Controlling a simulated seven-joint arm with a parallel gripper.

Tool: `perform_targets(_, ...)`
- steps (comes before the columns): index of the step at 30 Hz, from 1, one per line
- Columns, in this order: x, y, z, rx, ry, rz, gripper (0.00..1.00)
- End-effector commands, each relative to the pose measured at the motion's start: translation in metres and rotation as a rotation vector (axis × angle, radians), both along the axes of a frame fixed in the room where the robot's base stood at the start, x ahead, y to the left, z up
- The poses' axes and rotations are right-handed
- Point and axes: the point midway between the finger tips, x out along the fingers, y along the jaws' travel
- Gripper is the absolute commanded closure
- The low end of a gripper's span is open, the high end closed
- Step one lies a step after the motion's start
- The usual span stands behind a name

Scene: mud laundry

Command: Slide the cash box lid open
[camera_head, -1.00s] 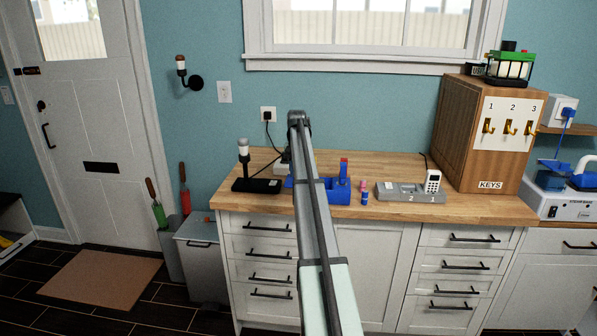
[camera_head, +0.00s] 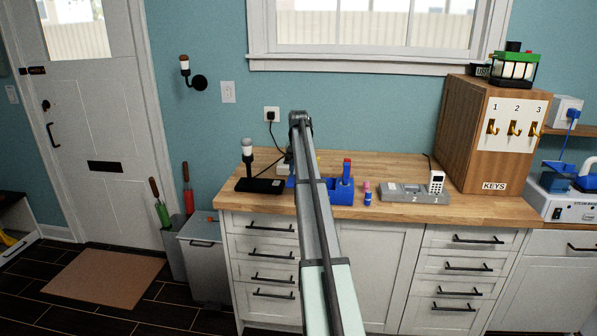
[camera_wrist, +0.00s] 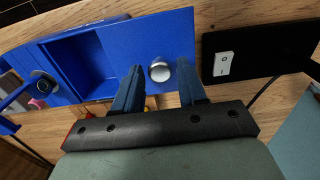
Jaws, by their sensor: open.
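The blue cash box (camera_head: 342,193) stands on the wooden counter, partly hidden behind my arm in the head view. In the wrist view, its blue lid (camera_wrist: 118,45) carries a round silver knob (camera_wrist: 160,71). An open blue compartment (camera_wrist: 85,62) shows beside the lid, to its left. My gripper (camera_wrist: 159,68) is open, with its two dark blue fingers on either side of the knob. Gaps show between the knob and both fingers. In the head view my gripper is hidden behind the arm.
A black base with an upright handheld device (camera_head: 248,160) stands left of the box. A small blue and pink bottle (camera_head: 367,193) and a grey numbered dock (camera_head: 410,192) stand to its right. A wooden key cabinet (camera_head: 465,130) closes off the counter's right end.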

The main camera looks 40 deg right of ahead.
Motion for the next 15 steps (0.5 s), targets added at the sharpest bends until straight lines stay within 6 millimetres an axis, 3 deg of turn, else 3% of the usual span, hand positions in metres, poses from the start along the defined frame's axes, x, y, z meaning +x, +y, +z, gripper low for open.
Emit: perform_targets(15, 0.000, 0.000, 0.029, 0.000, 0.000, 0.000, 0.59)
